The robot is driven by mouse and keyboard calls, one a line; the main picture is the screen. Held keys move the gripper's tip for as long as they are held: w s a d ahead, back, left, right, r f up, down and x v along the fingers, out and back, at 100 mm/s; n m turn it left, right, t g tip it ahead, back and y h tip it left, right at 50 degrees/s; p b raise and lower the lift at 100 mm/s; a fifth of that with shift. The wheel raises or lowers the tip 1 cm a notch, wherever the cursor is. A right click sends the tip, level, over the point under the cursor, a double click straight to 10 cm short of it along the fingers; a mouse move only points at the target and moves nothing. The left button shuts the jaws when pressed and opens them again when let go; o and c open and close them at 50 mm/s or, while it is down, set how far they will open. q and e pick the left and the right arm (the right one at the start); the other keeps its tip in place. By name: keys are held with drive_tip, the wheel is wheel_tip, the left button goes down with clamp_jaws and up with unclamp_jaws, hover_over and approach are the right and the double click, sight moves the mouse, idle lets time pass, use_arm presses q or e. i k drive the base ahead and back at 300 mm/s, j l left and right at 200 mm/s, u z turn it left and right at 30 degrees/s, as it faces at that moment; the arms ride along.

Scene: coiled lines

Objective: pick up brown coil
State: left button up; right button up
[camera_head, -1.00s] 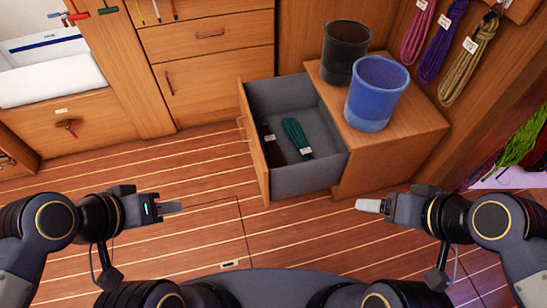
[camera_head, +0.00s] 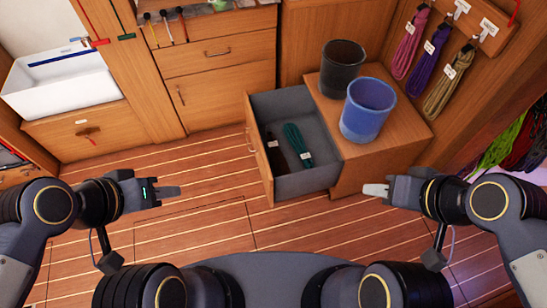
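A dark brown coil (camera_head: 274,155) lies inside the open grey-lined drawer (camera_head: 308,182), against its left side and partly hidden by the drawer front. A teal coil (camera_head: 294,139) with a white tag lies to its right. My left gripper (camera_head: 178,191) is left of the drawer over the floor, apart from everything. My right gripper (camera_head: 366,190) is right of the drawer, also apart from everything. Both appear empty; the side-on view does not show whether their fingers are apart.
A black bucket (camera_head: 342,68) and a blue bucket (camera_head: 369,108) stand on the cabinet top (camera_head: 405,137) right of the drawer. Pink (camera_head: 409,50), purple (camera_head: 431,56) and tan (camera_head: 444,84) coils hang on the right wall. The floor (camera_head: 210,215) before the drawer is clear.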

sight(275, 153)
drive_tip(key=i+j, duration=0.1)
drive_tip(key=j, duration=0.75)
drive_tip(key=i+j, duration=0.15)
drive_tip(key=j, duration=0.25)
drive_tip(key=i+j, duration=0.1)
drive_tip(key=j, duration=0.3)
drive_tip(key=i+j, duration=0.65)
drive_tip(key=i, duration=0.2)
drive_tip(key=i+l, duration=0.65)
